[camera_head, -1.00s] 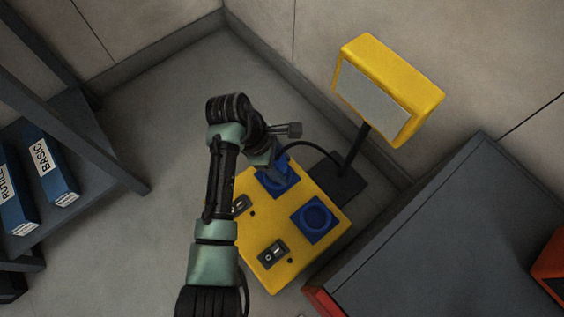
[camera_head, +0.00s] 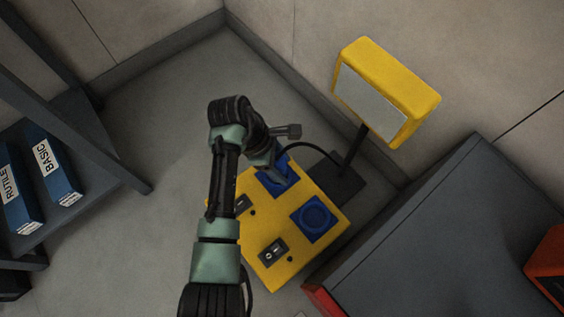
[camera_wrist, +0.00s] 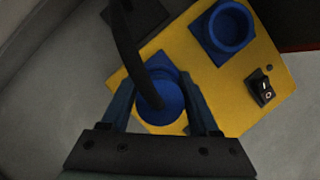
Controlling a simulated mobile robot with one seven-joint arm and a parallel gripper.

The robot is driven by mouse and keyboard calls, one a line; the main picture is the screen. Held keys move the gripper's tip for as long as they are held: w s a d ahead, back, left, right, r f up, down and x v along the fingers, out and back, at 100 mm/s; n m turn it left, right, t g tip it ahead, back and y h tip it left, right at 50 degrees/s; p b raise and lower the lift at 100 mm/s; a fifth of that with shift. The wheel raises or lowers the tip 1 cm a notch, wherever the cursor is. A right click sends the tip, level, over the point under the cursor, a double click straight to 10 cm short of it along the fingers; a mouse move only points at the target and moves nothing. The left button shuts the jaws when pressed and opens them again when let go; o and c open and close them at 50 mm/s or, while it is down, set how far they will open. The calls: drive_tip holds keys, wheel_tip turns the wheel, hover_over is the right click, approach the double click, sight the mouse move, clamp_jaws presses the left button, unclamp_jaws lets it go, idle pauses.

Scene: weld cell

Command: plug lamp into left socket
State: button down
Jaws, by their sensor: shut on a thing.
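The yellow floodlight lamp (camera_head: 385,92) stands on a dark post and base behind the yellow socket box (camera_head: 290,270). Its black cable (camera_head: 310,146) arcs from the base to my gripper (camera_head: 272,166). My gripper is at the left blue socket (camera_head: 274,183), partly covering it. In the wrist view, my gripper (camera_wrist: 158,92) is shut on the blue plug (camera_wrist: 168,105), where the black cable (camera_wrist: 130,50) ends. The plug lies over the left socket; I cannot tell how deep it sits. The right blue socket (camera_head: 314,216) is empty; it also shows in the wrist view (camera_wrist: 230,27).
A rocker switch (camera_head: 273,252) is by the right socket; another (camera_head: 242,204) is partly behind my arm. A dark cabinet (camera_head: 450,220) stands close on the right. A shelf (camera_head: 75,185) with blue boxes is at left. Walls meet behind; the floor at back left is clear.

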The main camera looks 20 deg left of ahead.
drive_tip(key=shift+f, duration=0.6)
drive_tip(key=shift+c, duration=2.1)
unclamp_jaws()
drive_tip(key=p+v, duration=1.1)
drive_tip(key=shift+p, duration=0.3)
